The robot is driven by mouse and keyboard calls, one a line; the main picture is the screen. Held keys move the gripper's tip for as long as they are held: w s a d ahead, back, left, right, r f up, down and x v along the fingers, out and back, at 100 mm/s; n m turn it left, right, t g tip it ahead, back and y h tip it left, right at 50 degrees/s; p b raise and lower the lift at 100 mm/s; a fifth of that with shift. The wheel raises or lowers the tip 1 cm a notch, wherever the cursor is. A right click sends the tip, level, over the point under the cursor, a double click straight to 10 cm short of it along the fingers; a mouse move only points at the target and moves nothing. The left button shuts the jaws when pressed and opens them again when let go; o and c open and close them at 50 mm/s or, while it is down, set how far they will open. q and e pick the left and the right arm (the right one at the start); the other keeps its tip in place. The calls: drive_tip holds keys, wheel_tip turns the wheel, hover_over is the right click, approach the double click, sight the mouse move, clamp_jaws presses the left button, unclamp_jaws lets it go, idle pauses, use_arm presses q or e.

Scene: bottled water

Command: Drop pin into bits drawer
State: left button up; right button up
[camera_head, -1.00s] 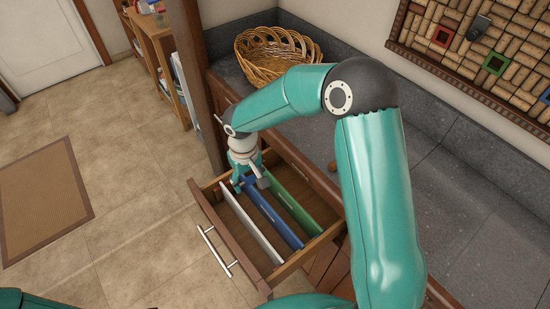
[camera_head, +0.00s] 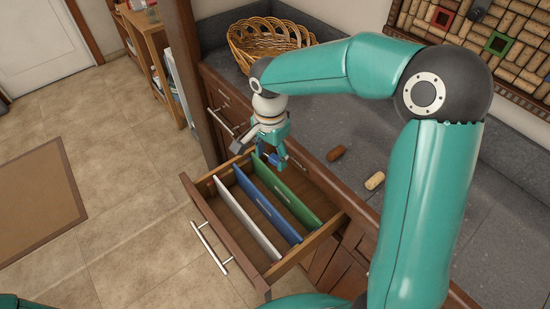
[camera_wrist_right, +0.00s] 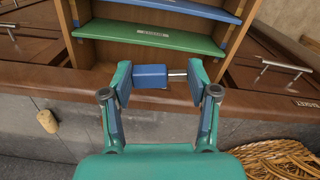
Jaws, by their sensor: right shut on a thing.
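My right gripper (camera_head: 268,156) hangs above the back left part of the open drawer (camera_head: 257,281). In the right wrist view the right gripper (camera_wrist_right: 160,78) is shut on a pin with a blue block-like head (camera_wrist_right: 150,75) and a short metal shaft (camera_wrist_right: 178,75), held lengthwise between its fingers. The pin's blue head (camera_head: 276,160) shows small at the fingertips in the head view. The drawer has white (camera_head: 247,217), blue (camera_head: 267,204) and green (camera_head: 288,190) dividers. In the wrist view the pin appears near the drawer's counter-side end.
Two corks, one dark (camera_head: 336,154) and one light (camera_head: 374,181), lie on the grey counter (camera_head: 345,115). A wicker basket (camera_head: 262,40) stands at its back. A wooden post (camera_head: 187,70) rises left of the drawer.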

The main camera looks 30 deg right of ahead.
drive_tip(key=shift+s+d+r+m, duration=0.3)
drive_tip(key=shift+s+d+m, duration=0.1)
drive_tip(key=shift+m, duration=0.6)
drive_tip(key=shift+s+f+b, duration=0.1)
drive_tip(key=shift+f+b, duration=0.05)
drive_tip(key=shift+b, duration=0.2)
wheel_tip(320, 180, down, 6)
drive_tip(key=b, duration=0.4)
drive_tip(key=shift+r, duration=0.25)
drive_tip(key=o, duration=1.1)
